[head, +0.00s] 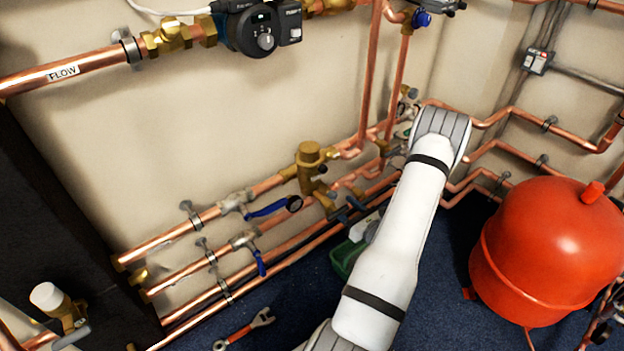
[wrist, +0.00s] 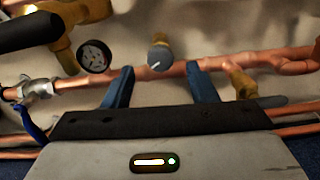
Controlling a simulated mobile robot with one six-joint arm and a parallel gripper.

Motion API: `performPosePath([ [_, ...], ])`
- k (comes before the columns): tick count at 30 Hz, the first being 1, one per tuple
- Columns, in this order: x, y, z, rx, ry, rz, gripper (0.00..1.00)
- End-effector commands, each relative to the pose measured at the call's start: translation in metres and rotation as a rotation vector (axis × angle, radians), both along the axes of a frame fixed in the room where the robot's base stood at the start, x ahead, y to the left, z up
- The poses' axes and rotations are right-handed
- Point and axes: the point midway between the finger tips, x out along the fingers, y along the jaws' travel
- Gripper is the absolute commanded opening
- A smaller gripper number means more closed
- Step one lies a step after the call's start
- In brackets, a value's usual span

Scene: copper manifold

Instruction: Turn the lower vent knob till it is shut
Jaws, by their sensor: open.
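A small round grey knob (wrist: 160,57) with a white line on its face sits on a brass stem by a copper pipe in the wrist view. The line slants up to the right. It is the only such knob in that view and appears to be the vent knob. My gripper (wrist: 160,68) is open, with one blue finger on each side of the knob. I see gaps between the fingers and the knob; how far ahead the knob lies is hard to tell.
A pressure gauge (wrist: 94,56) is left of the knob, and a brass fitting (wrist: 241,82) is to the right. A blue lever valve (head: 270,208) is on the pipes at left. A red tank (head: 550,250) stands right of my arm. A wrench (head: 245,328) lies on the floor.

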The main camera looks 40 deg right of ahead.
Motion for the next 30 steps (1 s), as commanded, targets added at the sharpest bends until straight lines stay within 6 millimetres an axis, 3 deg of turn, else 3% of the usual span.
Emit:
performPosePath([
  [5, 0.012, 0.001, -0.001, -0.003, 0.000, 0.005, 0.52],
  [12, 0.052, 0.006, -0.002, -0.003, -0.001, 0.009, 0.52],
  [18, 0.074, 0.007, -0.001, -0.001, 0.000, 0.007, 0.52],
  [28, 0.080, 0.008, 0.000, -0.001, 0.001, 0.006, 0.52],
  [30, 0.080, 0.008, 0.000, -0.001, 0.001, 0.006, 0.48],
])
